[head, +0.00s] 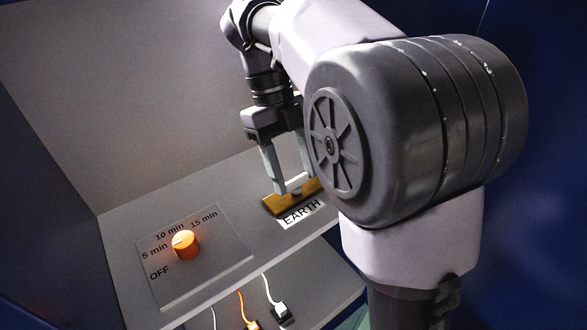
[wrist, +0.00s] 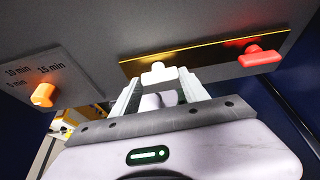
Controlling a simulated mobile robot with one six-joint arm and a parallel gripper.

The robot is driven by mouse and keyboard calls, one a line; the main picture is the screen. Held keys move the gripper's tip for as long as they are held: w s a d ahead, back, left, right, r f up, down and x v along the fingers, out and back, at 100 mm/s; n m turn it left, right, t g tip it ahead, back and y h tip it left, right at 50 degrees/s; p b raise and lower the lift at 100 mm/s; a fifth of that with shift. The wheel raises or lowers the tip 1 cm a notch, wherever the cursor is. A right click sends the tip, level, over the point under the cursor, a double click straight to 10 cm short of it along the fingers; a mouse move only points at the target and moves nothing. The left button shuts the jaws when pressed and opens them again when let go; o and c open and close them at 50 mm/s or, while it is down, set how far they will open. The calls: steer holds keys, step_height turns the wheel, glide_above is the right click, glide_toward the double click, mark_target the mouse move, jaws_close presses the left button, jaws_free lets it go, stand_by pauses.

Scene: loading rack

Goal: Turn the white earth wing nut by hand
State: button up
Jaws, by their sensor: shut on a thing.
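The white earth wing nut (wrist: 158,71) sits on the brass bar (wrist: 205,55) in the wrist view. In the head view the white wing nut (head: 294,187) shows only partly, low between my fingers, on the brass bar (head: 274,206) behind the EARTH label (head: 302,213). My gripper (head: 293,190) points down at the bar, with one finger on either side of the nut. It is shut on the white wing nut; the wrist view also shows the gripper (wrist: 160,76) around it.
A red wing nut (wrist: 260,55) sits on the same bar, close beside my gripper. A timer panel with an orange knob (head: 185,245) lies on the shelf to the left. Below are a white plug (head: 281,311) and an orange plug (head: 252,324). A wall rises behind.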

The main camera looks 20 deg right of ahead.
steer(key=shift+m, duration=0.3)
steer(key=o, duration=1.4)
